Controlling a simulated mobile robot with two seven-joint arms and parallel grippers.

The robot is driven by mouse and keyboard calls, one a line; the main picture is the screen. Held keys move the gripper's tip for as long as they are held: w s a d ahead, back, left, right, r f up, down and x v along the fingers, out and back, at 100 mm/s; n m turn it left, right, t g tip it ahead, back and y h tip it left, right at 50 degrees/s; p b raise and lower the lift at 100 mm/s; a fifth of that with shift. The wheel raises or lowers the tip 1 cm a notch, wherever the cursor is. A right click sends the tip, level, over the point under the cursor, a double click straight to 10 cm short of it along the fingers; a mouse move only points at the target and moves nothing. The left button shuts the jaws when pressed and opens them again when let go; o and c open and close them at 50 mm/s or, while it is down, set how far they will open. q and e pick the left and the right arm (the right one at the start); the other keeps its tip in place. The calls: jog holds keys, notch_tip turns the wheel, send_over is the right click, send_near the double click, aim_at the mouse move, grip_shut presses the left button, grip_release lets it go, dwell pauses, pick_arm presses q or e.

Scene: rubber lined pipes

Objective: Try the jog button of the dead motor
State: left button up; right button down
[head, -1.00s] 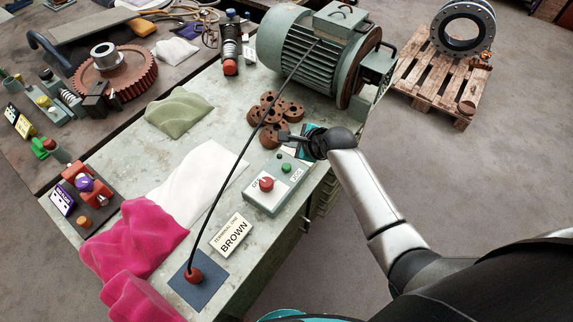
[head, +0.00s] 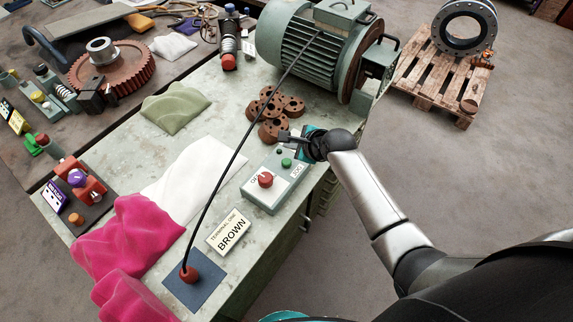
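A grey-green control box (head: 272,183) lies on the near right edge of the bench. It has a red mushroom button (head: 265,180), a small green button (head: 286,162) and a small white label (head: 297,170) that looks like JOG. The green motor (head: 315,50) stands at the bench's far end, with a black cable running from it to a red-brown terminal (head: 189,273) on a blue plate. My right gripper (head: 288,136) hovers just beyond the green button, above the box's far end, apparently not touching it. Its fingers are small and dark, so their opening is unclear. My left gripper is out of view.
Brown round couplings (head: 275,112) lie just beyond the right gripper. A "TERMINAL ONE BROWN" card (head: 229,233), white cloth (head: 190,175), pink cloth (head: 125,240) and green cloth (head: 176,107) lie on the bench. A pallet (head: 435,85) with a pipe flange stands on the floor.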

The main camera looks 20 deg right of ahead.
aim_at(290, 164)
notch_tip(290, 164, down, 4)
jog(key=b, duration=0.3)
jog(key=shift+r, duration=0.15)
jog(key=shift+f+b, duration=0.5)
jog(key=shift+f, duration=0.2)
dwell(1.2)
jog(key=shift+f, duration=0.4)
jog(key=shift+f, duration=0.55)
dwell(0.6)
dwell(0.3)
jog(key=shift+r+p, duration=0.95)
jog(key=shift+p, duration=0.1)
